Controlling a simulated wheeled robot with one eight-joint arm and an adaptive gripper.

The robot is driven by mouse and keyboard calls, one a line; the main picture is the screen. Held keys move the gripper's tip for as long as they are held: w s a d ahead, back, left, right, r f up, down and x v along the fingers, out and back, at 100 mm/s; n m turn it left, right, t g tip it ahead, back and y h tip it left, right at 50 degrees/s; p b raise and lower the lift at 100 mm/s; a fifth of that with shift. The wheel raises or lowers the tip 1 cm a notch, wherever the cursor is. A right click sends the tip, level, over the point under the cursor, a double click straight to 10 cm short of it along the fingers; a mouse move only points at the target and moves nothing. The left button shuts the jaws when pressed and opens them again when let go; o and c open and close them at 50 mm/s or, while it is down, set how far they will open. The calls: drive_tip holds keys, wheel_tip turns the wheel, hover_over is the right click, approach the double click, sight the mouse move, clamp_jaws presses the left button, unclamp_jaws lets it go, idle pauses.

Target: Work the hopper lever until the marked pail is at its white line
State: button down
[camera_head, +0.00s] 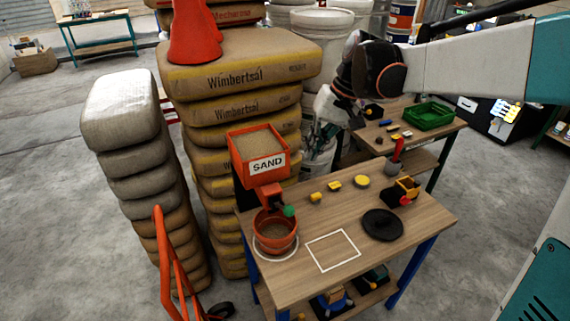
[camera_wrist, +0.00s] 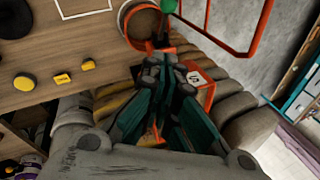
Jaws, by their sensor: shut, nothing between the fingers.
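The orange hopper (camera_head: 249,146) is labelled SAND and holds sand. Its lever ends in a green knob (camera_head: 289,211), below the hopper at the right of the spout. The orange pail (camera_head: 275,243) stands under the spout inside a white ring on the table. Something brown shows inside it; I cannot make out its white line. In the wrist view the pail (camera_wrist: 128,30) and green knob (camera_wrist: 170,5) are at the top, with the hopper (camera_wrist: 207,96) partly behind my fingers. My gripper (camera_wrist: 166,60) is shut and empty, apart from the knob. Its fingertips are unclear in the head view.
The wooden table (camera_head: 330,285) carries a white square outline, a black disc (camera_head: 382,224), yellow pieces and a small yellow-black box (camera_head: 406,189). Stacked cement bags (camera_head: 240,75) stand behind the hopper, topped by an orange cone (camera_head: 194,35). An orange hand truck (camera_head: 167,265) stands front left.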

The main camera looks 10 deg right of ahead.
idle(0.4)
drive_tip(key=s+b+x, duration=0.2)
drive_tip(key=x, duration=1)
drive_tip(key=shift+s+a+f, duration=0.25)
drive_tip(key=shift+s+f, duration=0.1)
drive_tip(key=shift+f, duration=0.05)
drive_tip(key=shift+f, duration=0.1)
drive_tip(key=shift+s+d+f+t, duration=0.1)
drive_tip(key=shift+s+t, duration=0.2)
